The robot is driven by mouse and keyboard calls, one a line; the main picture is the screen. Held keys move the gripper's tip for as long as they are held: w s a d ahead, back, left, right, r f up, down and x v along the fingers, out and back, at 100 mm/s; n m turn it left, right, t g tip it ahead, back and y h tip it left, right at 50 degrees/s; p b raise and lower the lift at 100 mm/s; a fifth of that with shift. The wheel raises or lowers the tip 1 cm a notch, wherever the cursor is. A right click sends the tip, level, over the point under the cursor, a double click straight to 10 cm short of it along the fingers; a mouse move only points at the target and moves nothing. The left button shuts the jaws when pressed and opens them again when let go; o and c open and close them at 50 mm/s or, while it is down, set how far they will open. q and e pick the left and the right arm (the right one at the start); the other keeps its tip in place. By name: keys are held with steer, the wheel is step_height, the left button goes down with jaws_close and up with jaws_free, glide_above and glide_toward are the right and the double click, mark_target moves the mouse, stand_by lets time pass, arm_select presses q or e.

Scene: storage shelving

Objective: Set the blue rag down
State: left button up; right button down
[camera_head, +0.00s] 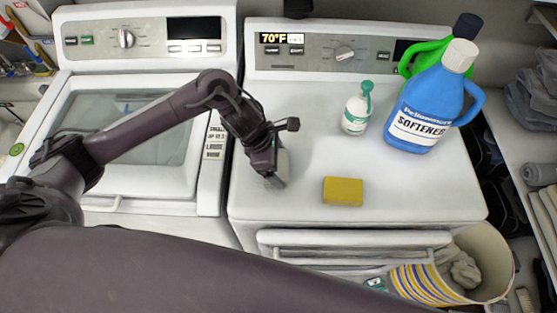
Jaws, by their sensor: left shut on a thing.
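My left gripper (274,172) points down over the left part of the right-hand machine's white top (310,120). It is shut on a small greyish piece (283,166), most likely the rag, mostly hidden by the fingers. Its colour does not read clearly as blue. It is at or just above the top; I cannot tell if it touches. No other rag is seen on the white top. My right gripper is not in view.
A yellow sponge (343,191) lies right of my gripper. A small white bottle with a green cap (356,112), a blue softener jug (424,108) and a green jug (423,54) stand further right. A striped basket (430,284) is below. The top's middle is clear.

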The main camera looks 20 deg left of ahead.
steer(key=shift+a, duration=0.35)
arm_select(q)
steer(key=shift+f+b, duration=0.3)
steer(key=shift+b, duration=0.05)
steer(key=o, duration=0.9)
steer(key=shift+r, duration=0.1)
steer(key=shift+c, duration=0.2)
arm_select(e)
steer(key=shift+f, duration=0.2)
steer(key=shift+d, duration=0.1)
arm_select(q)
steer(key=shift+r+p, duration=0.25)
steer(key=shift+p, duration=0.1)
steer(key=shift+a+r, duration=0.15)
steer(key=shift+r, duration=0.1)
steer(key=b+v, duration=0.1)
steer(key=v, duration=0.4)
steer(key=shift+r+b, duration=0.1)
steer(key=shift+b, duration=0.3)
steer(key=v, duration=0.6)
steer(key=shift+p, duration=0.35)
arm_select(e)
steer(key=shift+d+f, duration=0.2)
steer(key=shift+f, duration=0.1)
